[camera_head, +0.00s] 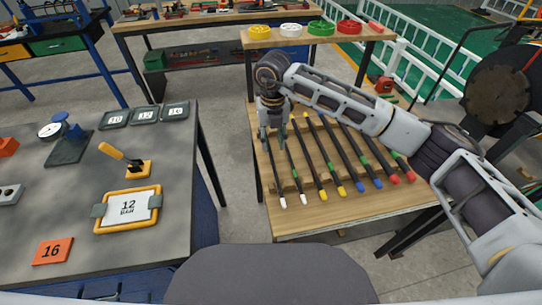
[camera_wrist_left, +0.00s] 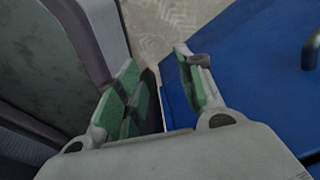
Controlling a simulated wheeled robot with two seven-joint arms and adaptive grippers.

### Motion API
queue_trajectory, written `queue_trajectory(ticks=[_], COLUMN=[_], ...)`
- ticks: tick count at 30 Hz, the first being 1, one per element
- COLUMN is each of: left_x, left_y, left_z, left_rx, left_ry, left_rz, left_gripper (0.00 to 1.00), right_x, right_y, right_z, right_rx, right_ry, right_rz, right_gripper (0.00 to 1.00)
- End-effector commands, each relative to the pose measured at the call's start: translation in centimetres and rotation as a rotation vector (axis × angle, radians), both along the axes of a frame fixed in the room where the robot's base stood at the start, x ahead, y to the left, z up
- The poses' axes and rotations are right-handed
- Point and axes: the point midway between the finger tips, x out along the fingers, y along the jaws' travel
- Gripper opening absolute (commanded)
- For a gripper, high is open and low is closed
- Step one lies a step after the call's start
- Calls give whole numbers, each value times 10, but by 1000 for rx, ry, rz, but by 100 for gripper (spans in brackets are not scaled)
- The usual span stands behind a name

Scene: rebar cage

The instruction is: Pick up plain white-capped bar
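Two white-capped bars lie side by side at the left end of a row on the wooden table: the leftmost bar (camera_head: 276,175) and its neighbour (camera_head: 298,175). My right gripper (camera_head: 274,134) points down over the far part of the leftmost bar. Its green-padded fingers look apart, one each side of that bar. Contact cannot be made out. My left gripper (camera_wrist_left: 162,92) shows in the left wrist view, open and empty, fingers apart.
Yellow-, blue- and red-capped bars (camera_head: 342,165) continue the row rightward, some with green bands. Coloured rings (camera_head: 320,28) stand on the shelf behind. A grey table (camera_head: 75,185) with an orange-framed board (camera_head: 128,209) is at left, across a floor gap.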

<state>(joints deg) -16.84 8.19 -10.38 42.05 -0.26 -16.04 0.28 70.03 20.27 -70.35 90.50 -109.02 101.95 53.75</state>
Motion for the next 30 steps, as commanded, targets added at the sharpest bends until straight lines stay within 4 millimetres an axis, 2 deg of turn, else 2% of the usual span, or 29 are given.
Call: queue_trajectory(ticks=[7, 15, 30], left_x=[1, -11, -9], left_y=[1, 7, 9], left_z=[3, 1, 1], left_rx=[-1, 8, 9], left_ry=[-8, 10, 7], left_rz=[-2, -1, -2], left_gripper=[37, 37, 37], right_x=[-5, -6, -6], right_y=[4, 5, 5], right_z=[-21, -47, -50], right_rx=[-1, 0, 0], right_ry=[3, 1, 0], right_rz=[1, 0, 0], right_gripper=[35, 35, 35])
